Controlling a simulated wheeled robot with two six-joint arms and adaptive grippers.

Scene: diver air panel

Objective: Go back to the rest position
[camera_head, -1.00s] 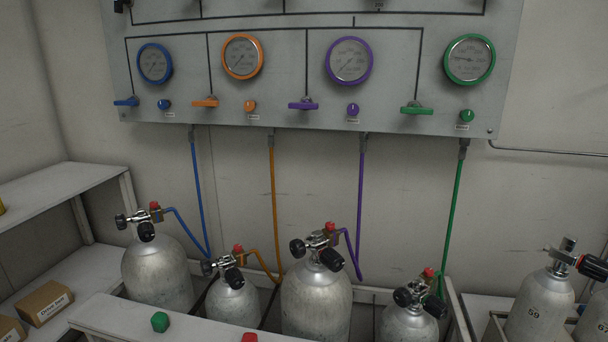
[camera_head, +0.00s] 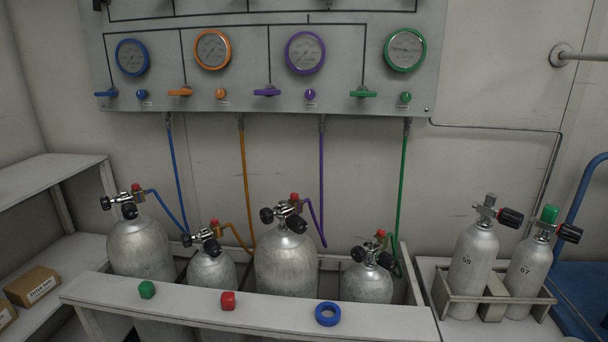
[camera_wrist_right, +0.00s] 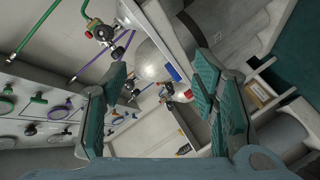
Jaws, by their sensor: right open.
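Neither gripper shows in the head view. In the right wrist view my right gripper (camera_wrist_right: 160,100) is open, its two teal padded fingers wide apart with nothing held between them. Beyond the fingers that view shows cylinders, hoses and part of the panel, tilted. In the head view the grey air panel (camera_head: 255,82) hangs on the wall with blue (camera_head: 132,57), orange (camera_head: 213,49), purple (camera_head: 305,53) and green (camera_head: 405,50) gauges. Below it several grey cylinders (camera_head: 286,268) stand in a rack, joined to coloured hoses. My left gripper is out of view.
A white ledge (camera_head: 270,317) in front of the cylinders holds a green cap (camera_head: 147,289), a red cap (camera_head: 228,300) and a blue ring (camera_head: 328,314). Cylinders 59 (camera_head: 472,262) and 67 (camera_head: 527,266) stand in a holder at right. Shelves (camera_head: 50,180) with boxes stand at left.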

